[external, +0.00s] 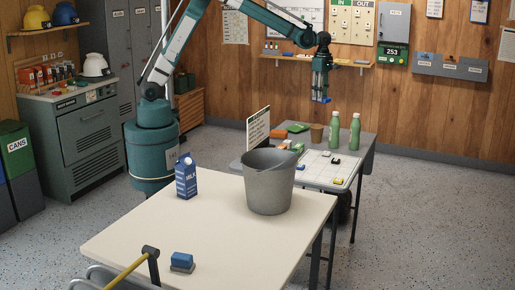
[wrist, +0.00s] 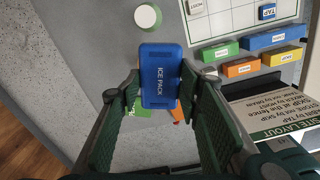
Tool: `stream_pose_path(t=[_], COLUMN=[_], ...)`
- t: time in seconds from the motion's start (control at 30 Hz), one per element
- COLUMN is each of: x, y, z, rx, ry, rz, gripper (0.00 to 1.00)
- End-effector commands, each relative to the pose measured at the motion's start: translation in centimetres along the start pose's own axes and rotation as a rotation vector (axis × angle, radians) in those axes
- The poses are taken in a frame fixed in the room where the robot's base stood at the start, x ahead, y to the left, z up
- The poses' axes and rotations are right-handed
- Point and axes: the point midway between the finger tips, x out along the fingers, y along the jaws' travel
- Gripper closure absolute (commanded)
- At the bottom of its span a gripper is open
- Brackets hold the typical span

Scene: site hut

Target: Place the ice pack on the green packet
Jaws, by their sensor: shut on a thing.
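My gripper (external: 321,97) hangs in the air above the back of the grey table. It is shut on the blue ice pack (wrist: 161,76), whose white lettering shows in the wrist view; its lower end (external: 326,100) shows below the fingers in the external view. The green packet (external: 298,127) lies flat at the back left of the grey table, below my gripper and apart from it. In the wrist view only part of the green packet (wrist: 137,109) shows; the ice pack and a finger hide the rest.
A sign (external: 258,128) stands left. Coloured blocks (wrist: 242,67) sit by a white gridded board (external: 326,165). A bucket (external: 268,185) and milk carton (external: 186,177) stand on the front table.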

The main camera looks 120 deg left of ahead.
Motion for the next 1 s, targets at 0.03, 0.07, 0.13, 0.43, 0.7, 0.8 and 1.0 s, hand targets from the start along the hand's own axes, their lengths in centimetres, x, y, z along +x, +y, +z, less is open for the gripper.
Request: stream_pose_path(t=[0.03,0.07,0.13,0.43,0.7,0.8,1.0], x=[0.0,0.0,0.0,0.0,0.0,0.0,1.9], y=[1.0,1.4,2.6,6.7,9.2,9.8,10.3], z=[-1.5,-2.3,-4.3,-12.6,-19.1,-20.9,-22.6], rx=[-0.023,-0.034,-0.062,-0.18,-0.269,-0.294,-0.318], ry=[0.0,0.0,0.0,0.0,0.0,0.0,0.0], rz=[0.0,0.0,0.0,0.0,0.0,0.0,0.0], gripper=[0.79,0.79,0.79,0.79,0.79,0.79,0.79])
